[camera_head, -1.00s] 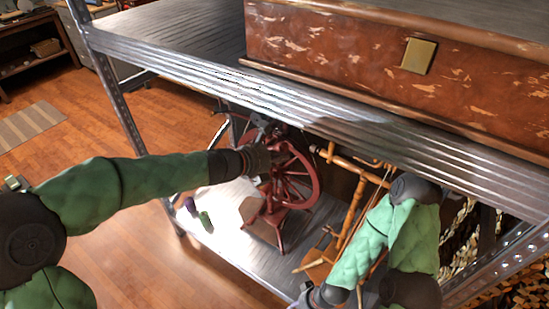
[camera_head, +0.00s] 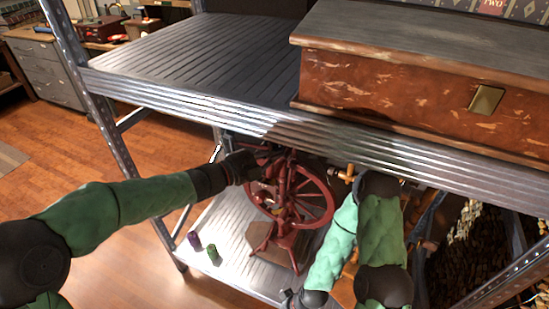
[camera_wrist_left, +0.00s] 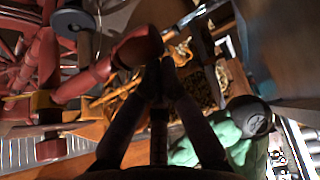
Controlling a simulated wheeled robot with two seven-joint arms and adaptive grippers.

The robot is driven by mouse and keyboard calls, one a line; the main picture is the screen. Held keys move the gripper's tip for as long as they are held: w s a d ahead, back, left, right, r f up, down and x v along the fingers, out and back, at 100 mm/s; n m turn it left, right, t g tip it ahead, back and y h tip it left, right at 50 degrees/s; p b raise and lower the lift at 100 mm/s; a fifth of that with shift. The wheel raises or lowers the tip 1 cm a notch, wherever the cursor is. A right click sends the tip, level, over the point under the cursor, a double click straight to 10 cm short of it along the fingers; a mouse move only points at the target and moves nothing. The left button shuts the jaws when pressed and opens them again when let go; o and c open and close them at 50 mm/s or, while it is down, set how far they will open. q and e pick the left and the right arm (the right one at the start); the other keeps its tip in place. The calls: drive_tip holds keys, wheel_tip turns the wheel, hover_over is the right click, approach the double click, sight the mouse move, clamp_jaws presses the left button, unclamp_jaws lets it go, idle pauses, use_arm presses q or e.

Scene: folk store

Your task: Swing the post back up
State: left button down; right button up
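A red wooden spinning wheel (camera_head: 312,200) stands on the lower shelf, its top partly hidden under the upper shelf. My left gripper (camera_head: 255,162) reaches in from the left beside its upper part. In the left wrist view, the two dark fingers (camera_wrist_left: 159,72) come close together at their tips and look shut. A rounded red post end (camera_wrist_left: 137,48) lies just beyond the tips, with no clear grip on it. Which red part is the post is unclear in the head view. My right gripper (camera_head: 300,299) is low at the bottom edge, its fingers mostly cut off.
The metal upper shelf (camera_head: 190,95) hangs close above my left gripper and carries a worn red-brown chest (camera_head: 400,88). A purple spool (camera_head: 194,240) and a green spool (camera_head: 213,254) stand on the lower shelf's left part.

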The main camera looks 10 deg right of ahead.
use_arm(q)
drive_tip(key=shift+w+a+r+n+h, duration=0.2)
drive_tip(key=shift+w+a+n, duration=0.2)
drive_tip(key=shift+a, duration=0.15)
drive_tip(key=shift+w+a+r+n+h, duration=0.1)
drive_tip(key=shift+w+a+n+h, duration=0.1)
drive_tip(key=shift+w+a+n, duration=0.25)
drive_tip(key=shift+a+t, duration=0.2)
drive_tip(key=shift+t, duration=0.1)
drive_tip(key=shift+a+r, duration=0.1)
drive_tip(key=shift+a, duration=0.1)
approach(270, 146)
drive_tip(key=v, duration=0.3)
drive_tip(key=shift+s+a+f, duration=0.2)
drive_tip(key=shift+s+f, duration=0.05)
drive_tip(key=shift+s, duration=0.05)
